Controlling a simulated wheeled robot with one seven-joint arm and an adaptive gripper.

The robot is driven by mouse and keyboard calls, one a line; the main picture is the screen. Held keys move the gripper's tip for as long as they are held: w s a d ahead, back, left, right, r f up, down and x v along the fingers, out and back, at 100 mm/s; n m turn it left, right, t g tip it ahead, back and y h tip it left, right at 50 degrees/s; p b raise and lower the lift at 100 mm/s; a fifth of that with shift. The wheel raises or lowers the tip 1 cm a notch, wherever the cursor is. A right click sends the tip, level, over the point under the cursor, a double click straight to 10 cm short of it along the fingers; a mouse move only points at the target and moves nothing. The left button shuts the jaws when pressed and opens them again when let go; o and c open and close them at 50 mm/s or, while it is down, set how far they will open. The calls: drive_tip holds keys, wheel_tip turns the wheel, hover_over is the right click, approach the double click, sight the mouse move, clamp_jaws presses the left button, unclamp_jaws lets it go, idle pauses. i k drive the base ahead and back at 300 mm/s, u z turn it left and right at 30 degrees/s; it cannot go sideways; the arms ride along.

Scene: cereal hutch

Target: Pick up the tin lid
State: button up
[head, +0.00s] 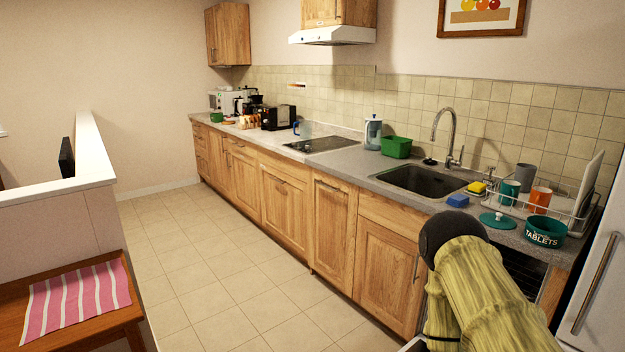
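The tin lid (497,220) is a round teal disc with a small knob on top. It lies flat on the grey counter at the right, left of the teal tin (544,231) marked TABLETS. The tin stands upright on the counter. My arm, in a yellow-green sleeve with a dark rounded joint, rises at the bottom right in front of the counter. The joint appears just left of the lid in the picture. My gripper is not in view.
A dish rack (568,208) holds a green mug (509,193), an orange mug (539,201) and a plate behind the tin. A blue sponge (458,201) and the sink (425,181) are left of the lid. A fridge (600,275) stands at far right. The tiled floor is clear.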

sight(497, 220)
drive_tip(key=z, duration=0.05)
drive_tip(key=k, duration=0.45)
drive_tip(key=z, duration=0.35)
drive_tip(key=i, duration=0.35)
drive_tip(key=z, duration=0.85)
